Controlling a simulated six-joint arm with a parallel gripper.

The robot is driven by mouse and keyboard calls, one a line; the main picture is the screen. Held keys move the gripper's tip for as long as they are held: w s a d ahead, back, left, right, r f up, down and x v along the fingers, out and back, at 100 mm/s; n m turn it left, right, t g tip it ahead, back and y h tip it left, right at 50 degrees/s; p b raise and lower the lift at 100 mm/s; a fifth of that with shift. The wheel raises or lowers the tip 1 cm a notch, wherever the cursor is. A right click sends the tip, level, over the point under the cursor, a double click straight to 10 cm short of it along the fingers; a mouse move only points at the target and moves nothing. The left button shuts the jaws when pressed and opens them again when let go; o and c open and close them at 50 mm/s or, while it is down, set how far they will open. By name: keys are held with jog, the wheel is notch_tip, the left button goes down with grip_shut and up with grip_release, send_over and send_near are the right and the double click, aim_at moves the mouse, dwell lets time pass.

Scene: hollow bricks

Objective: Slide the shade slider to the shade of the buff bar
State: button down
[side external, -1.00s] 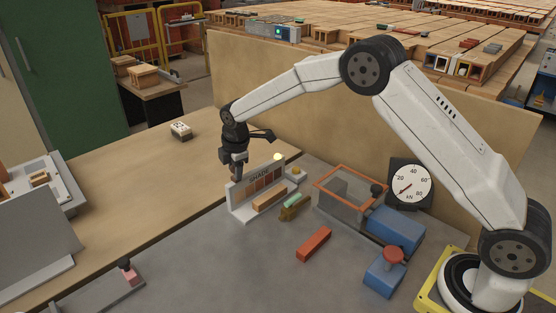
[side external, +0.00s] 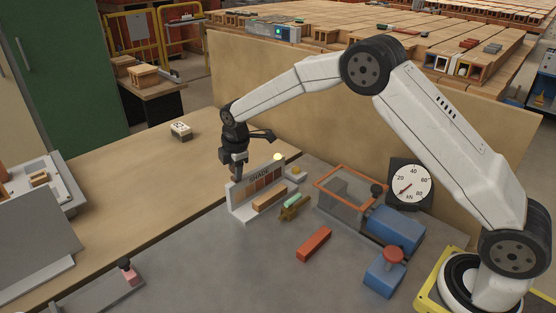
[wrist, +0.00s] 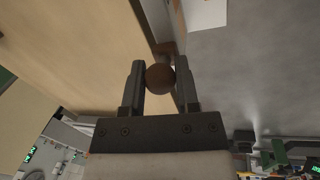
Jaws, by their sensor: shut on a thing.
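The shade board (side external: 243,207) is a light upright panel marked SHADE, with a row of brown to orange swatches. A buff bar (side external: 269,200) lies along its foot, in front of the swatches. My gripper (side external: 238,175) points down at the left end of the board. In the wrist view its two fingers are closed on the round dark brown knob of the shade slider (wrist: 160,79). The rest of the slider is mostly hidden by my gripper in the side view.
A red brick (side external: 314,243), a brush-like item with a green top (side external: 292,205), an orange-framed box (side external: 345,200), a dial gauge (side external: 410,184) and a blue unit with a red button (side external: 392,257) stand to the right. The wooden table (side external: 130,200) at left is largely clear.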

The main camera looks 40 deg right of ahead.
aim_at(247, 175)
dwell(0.5)
jog(key=shift+d, duration=1.85)
jog(key=shift+c, duration=1.7)
grip_release()
jog(key=shift+r, duration=0.1)
notch_tip(247, 175, up, 8)
jog(key=s, duration=0.1)
jog(key=shift+s+a+f, duration=0.15)
jog(key=shift+s+f, duration=0.05)
jog(key=shift+f, duration=0.05)
